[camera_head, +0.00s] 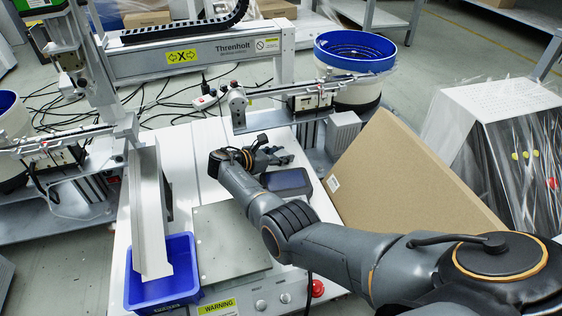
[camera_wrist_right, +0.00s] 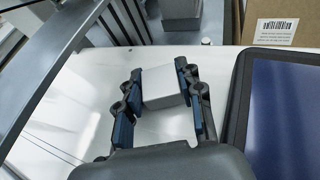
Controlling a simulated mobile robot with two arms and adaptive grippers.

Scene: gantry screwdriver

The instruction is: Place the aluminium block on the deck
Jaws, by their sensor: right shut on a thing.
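The aluminium block (camera_wrist_right: 163,91) is a plain light-grey block between the two fingers of my right gripper (camera_wrist_right: 158,84) in the right wrist view. The gripper is shut on it, over the white deck (camera_wrist_right: 72,95). I cannot tell whether the block touches the deck. In the head view my right gripper (camera_head: 276,157) is at the far middle of the white deck (camera_head: 180,145), beyond the flat grey metal plate (camera_head: 230,240); the block cannot be made out there. My left gripper is not in view.
A dark screen device (camera_head: 287,182) lies close beside the right gripper. A cardboard sheet (camera_head: 400,170) leans at right. A blue bin (camera_head: 163,293) sits under a white chute (camera_head: 148,210) at left. The gantry beam (camera_head: 195,55) and a feeder rail (camera_head: 290,92) stand behind.

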